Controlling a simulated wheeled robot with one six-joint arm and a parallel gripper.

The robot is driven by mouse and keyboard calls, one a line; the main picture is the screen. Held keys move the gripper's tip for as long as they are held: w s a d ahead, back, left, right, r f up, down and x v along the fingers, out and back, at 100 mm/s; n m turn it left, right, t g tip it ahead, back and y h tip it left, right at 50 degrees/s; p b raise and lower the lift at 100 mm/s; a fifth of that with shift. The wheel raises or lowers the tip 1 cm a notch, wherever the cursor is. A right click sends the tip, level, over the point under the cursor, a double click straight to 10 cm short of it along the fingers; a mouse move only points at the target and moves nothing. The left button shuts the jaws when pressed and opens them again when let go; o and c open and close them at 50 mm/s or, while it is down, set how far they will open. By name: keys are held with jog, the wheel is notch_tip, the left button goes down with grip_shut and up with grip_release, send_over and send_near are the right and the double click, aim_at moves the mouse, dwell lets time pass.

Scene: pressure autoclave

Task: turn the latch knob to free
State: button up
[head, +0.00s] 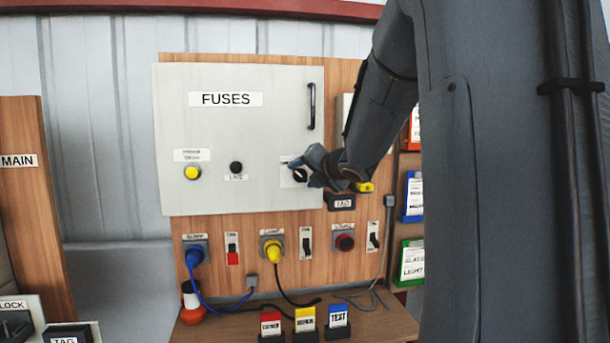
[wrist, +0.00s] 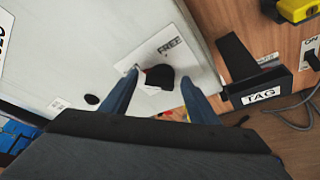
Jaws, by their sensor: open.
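The latch knob (head: 300,175) is a small dark round knob on a white plate, low on the right side of the grey FUSES door (head: 240,130). In the wrist view the black knob (wrist: 159,77) sits on its plate, with the word FREE (wrist: 170,45) printed near it. My gripper (head: 305,163) is at the knob. In the wrist view its two blue fingers (wrist: 155,92) are open, one on each side of the knob. I cannot tell whether they touch it. The arm partly covers the plate in the head view.
A black handle (head: 311,106) stands higher on the door. A black TAG holder (head: 342,202) and a yellow item (head: 365,187) are just right of the gripper. Plugged sockets and switches line the board below, with a blue plug (head: 195,253) and a yellow plug (head: 272,250).

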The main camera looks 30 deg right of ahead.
jog(key=c, duration=1)
jog(key=shift+c, duration=0.2)
jog(key=shift+m, duration=0.3)
jog(key=m+b, duration=0.1)
jog(key=m+t+y+b, duration=0.1)
jog(key=shift+d+f+m+t, duration=0.2)
jog(key=shift+f+m+t, duration=0.1)
jog(key=shift+m, duration=0.1)
jog(key=m+b, duration=0.1)
jog(key=m+t+b, duration=0.1)
jog(key=m+b, duration=0.1)
jog(key=m, duration=0.1)
jog(key=shift+s+d+f+t+y, duration=0.1)
jog(key=shift+f+t+y, duration=0.2)
jog(key=shift+y, duration=0.1)
jog(key=m+t+b, duration=0.1)
jog(key=m+b, duration=0.3)
jog(key=shift+f+t, duration=0.2)
jog(key=shift+t, duration=0.2)
jog(key=shift+m+t+h+b, duration=0.4)
jog(key=shift+m+b, duration=0.5)
jog(key=shift+m, duration=0.5)
jog(key=shift+m+t+h+b, duration=0.3)
jog(key=shift+m+h+b, duration=0.2)
jog(key=shift+m+b, duration=0.65)
jog(key=shift+m, duration=0.45)
